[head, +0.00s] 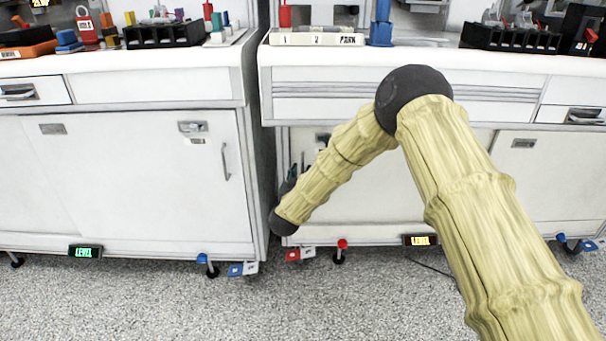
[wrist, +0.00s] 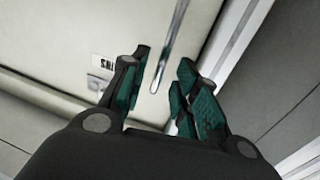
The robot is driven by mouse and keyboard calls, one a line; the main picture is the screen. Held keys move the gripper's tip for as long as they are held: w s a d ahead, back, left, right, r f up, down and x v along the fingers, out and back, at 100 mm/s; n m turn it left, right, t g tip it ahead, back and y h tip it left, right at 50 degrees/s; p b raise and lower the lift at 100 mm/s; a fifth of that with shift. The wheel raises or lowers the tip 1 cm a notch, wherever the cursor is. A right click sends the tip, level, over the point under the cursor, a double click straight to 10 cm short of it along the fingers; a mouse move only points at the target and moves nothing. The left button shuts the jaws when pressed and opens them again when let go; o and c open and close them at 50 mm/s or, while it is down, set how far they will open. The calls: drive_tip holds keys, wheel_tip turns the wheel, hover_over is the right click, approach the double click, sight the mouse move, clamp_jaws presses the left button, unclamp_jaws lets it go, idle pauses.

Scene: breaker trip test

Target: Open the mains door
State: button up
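The mains door is the pale door (head: 370,185) at the left of the right-hand cabinet; my arm covers part of it. In the wrist view the door (wrist: 70,30) carries an upside-down, partly hidden label (wrist: 103,62) and a metal latch plate (wrist: 97,83). Its slim upright handle (wrist: 165,50) runs between my fingers. My gripper (wrist: 165,60) is open, with dark teal-padded fingers on either side of the handle's end. I see gaps and no clear contact. In the head view my gripper (head: 289,180) is mostly hidden behind my forearm, at the door's left edge. The door looks shut.
The left cabinet (head: 130,180) stands just left, with its own handle (head: 225,162) and a narrow gap between. The worktops hold trays and blocks. The floor (head: 180,305) in front is clear.

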sight(303, 169)
drive_tip(key=shift+w+d+b, duration=0.2)
drive_tip(key=shift+w, duration=0.6)
drive_tip(key=shift+w+d+b, duration=0.15)
drive_tip(key=shift+w, duration=0.6)
drive_tip(key=shift+c, duration=0.4)
clamp_jaws()
